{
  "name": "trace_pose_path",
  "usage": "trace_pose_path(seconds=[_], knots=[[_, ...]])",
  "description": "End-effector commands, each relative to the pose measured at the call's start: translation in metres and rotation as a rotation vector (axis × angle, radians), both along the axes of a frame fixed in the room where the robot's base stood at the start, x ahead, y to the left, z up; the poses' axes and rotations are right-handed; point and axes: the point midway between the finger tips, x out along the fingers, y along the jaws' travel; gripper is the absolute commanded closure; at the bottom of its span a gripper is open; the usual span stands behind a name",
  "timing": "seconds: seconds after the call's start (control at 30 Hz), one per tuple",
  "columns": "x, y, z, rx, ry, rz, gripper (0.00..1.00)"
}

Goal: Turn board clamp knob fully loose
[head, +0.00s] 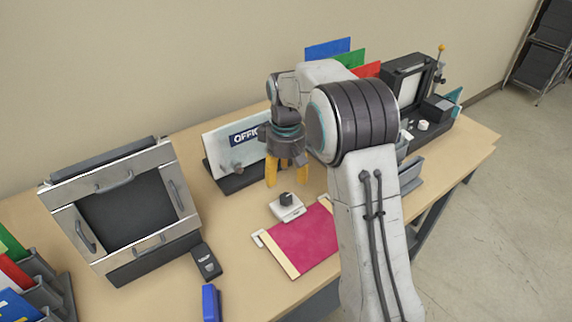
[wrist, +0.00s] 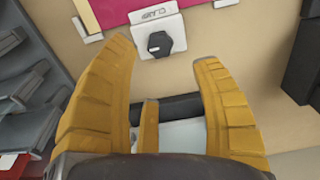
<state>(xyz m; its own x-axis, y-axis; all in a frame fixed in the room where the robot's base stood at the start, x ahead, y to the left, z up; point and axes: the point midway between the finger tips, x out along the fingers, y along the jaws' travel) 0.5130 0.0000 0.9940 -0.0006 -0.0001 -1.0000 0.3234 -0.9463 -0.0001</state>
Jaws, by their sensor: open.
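The board clamp knob is a dark, faceted knob (head: 286,199) on a small white clamp block (head: 289,212) at the back edge of a magenta board (head: 306,243). In the wrist view the knob (wrist: 159,43) sits on the block marked "CLAMP", beyond the fingertips and roughly between them. My gripper (head: 286,176) has yellow fingers, points down and is open and empty. It is above the table behind the knob, apart from it. In the wrist view the fingers (wrist: 165,50) are spread wide.
A white "OFFICE" sign (head: 225,150) stands behind my gripper. A large framed panel (head: 130,205) stands at left, with a small black device (head: 206,262) and a blue object (head: 211,303) near it. Colored sheets and a dark machine (head: 435,112) are at right.

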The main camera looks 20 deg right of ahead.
Motion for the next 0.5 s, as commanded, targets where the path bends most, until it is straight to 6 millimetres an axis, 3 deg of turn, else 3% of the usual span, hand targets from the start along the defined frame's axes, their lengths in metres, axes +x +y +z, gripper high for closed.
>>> trace_pose_path(seconds=[0.2, 0.5], knots=[[0.0, 0.0, 0.024, 0.0, -0.001, 0.0, 0.41], [0.0, 0.0, 0.033, 0.0, 0.001, 0.0, 0.41]])
